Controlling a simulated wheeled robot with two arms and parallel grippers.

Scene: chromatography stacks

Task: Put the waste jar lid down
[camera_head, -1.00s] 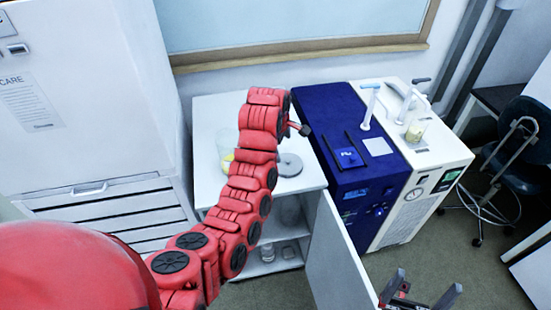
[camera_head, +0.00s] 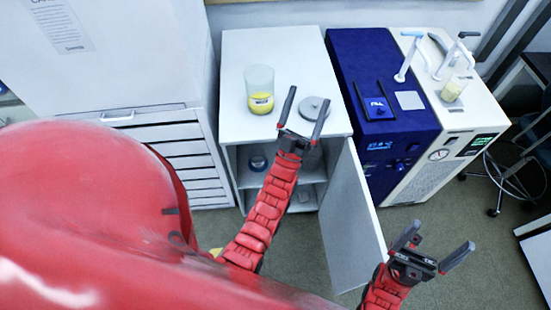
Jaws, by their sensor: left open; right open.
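The waste jar lid (camera_head: 314,109), a round grey disc with a small knob, lies flat on the white cabinet top (camera_head: 240,50). The clear waste jar (camera_head: 259,88) with yellow contents stands open to its left, apart from it. My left gripper (camera_head: 304,108) is open and empty in front of the cabinet top; one finger overlaps the lid in the picture, and I cannot tell whether it touches. My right gripper (camera_head: 440,245) is open and empty at the lower right, in front of the open cabinet door.
The cabinet door (camera_head: 352,225) stands open toward me, with glassware on the shelves inside. A blue instrument (camera_head: 368,60) and a white one (camera_head: 465,115) carrying a small beaker (camera_head: 456,88) stand to the right. Drawers (camera_head: 185,150) are at the left.

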